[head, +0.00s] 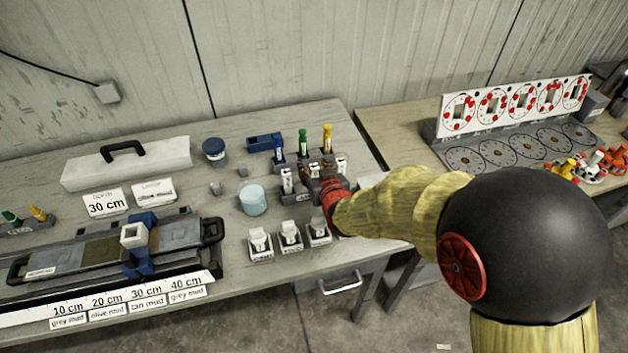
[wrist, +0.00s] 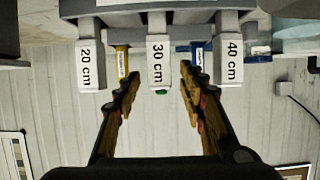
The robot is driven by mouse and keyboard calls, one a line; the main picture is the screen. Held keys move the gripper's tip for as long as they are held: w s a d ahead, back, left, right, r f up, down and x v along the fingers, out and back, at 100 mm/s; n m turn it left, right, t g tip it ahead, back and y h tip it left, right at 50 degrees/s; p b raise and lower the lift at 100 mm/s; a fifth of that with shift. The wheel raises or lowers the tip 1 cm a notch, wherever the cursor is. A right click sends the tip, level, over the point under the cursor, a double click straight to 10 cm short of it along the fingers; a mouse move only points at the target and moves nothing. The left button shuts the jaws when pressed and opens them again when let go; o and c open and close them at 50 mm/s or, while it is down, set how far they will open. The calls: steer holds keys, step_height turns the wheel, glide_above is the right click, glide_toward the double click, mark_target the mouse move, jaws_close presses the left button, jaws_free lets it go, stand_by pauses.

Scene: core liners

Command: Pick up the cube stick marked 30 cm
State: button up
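The cube stick marked 30 cm (wrist: 158,62) hangs down in the middle of the wrist view, a pale block with a black-lettered white label, at a grey rack (wrist: 120,20). The sticks marked 20 cm (wrist: 89,66) and 40 cm (wrist: 229,62) flank it. My gripper (wrist: 159,78) is open, with one fingertip on each side of the 30 cm stick and a visible gap to it. In the head view my gripper (head: 322,183) is at the rack (head: 298,197) on the bench; it hides part of the rack and the middle stick.
Yellow-, green- and blue-capped tools stand behind the rack, the green one (head: 303,143) upright. Three small white-labelled blocks (head: 289,236) sit in front. A light-blue beaker (head: 253,200) stands to the left. A core liner tray (head: 60,262) and a 30 cm card (head: 107,204) lie farther left.

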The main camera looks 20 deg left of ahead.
steer(key=shift+c, duration=1.1)
steer(key=c, duration=0.7)
jaws_close()
